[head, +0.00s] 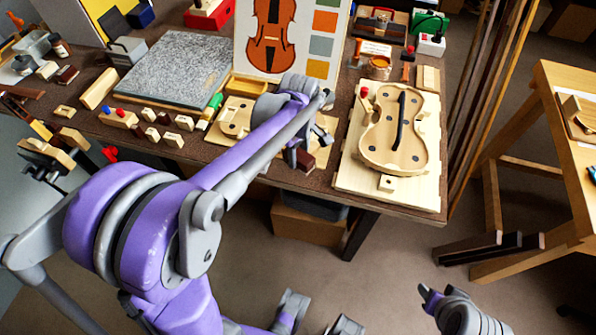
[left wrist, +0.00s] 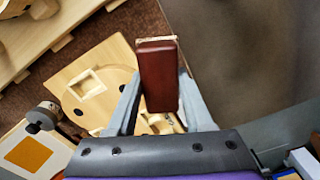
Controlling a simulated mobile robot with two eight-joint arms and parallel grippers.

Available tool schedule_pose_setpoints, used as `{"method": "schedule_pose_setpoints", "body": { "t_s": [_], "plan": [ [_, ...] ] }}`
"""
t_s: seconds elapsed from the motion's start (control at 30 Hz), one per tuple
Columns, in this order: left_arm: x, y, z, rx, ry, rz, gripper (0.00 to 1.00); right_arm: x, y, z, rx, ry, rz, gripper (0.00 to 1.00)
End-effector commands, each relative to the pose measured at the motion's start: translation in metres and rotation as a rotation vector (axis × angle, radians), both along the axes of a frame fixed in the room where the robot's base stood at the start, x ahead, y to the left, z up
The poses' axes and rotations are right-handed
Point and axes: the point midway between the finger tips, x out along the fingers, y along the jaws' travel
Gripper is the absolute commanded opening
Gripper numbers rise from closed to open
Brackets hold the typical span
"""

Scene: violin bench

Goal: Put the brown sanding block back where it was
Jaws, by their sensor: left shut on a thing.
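My left gripper (head: 303,150) is shut on the brown sanding block (left wrist: 158,75), a dark red-brown block with a pale strip at one end. In the left wrist view the block stands out between the two grey fingers. In the head view the block (head: 305,161) is partly hidden by the gripper, near the bench's front edge, between the small wooden plate (head: 235,118) and the violin-shaped body (head: 400,130). Part of my right arm's end (head: 436,297) shows low at the right, over the floor; its jaw opening is unclear.
The bench (head: 200,148) holds a grey stone slab (head: 175,68), a row of small wood-and-brown blocks, a green-capped item (head: 215,101) and a violin picture board (head: 290,35). A pale board (head: 348,180) carries the violin body. Open floor lies in front; another wooden table (head: 552,85) stands right.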

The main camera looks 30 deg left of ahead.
Motion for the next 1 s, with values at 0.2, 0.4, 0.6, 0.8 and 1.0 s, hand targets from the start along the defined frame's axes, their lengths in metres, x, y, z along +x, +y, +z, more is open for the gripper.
{"method": "schedule_pose_setpoints", "body": {
  "t_s": [0.2,0.4,0.6,0.8,1.0],
  "plan": [
    [0.0,0.0,-0.023,0.0,0.0,0.001,0.0,0.0,0.0,-0.003,0.0,0.001,0.0,0.5],
    [0.0,0.0,-0.048,0.0,0.0,0.001,0.0,-0.001,0.0,-0.007,0.0,0.002,0.0,0.5],
    [0.0,0.0,-0.058,0.0,0.0,0.001,0.0,-0.001,0.0,-0.008,0.0,0.003,0.0,0.5],
    [0.0,0.0,-0.06,0.0,0.0,0.002,0.0,-0.001,0.0,-0.01,0.0,0.003,0.0,0.5],
    [0.0,0.0,-0.06,0.0,0.0,0.002,0.8,-0.001,0.0,-0.01,0.0,0.003,0.0,0.5]
  ]
}}
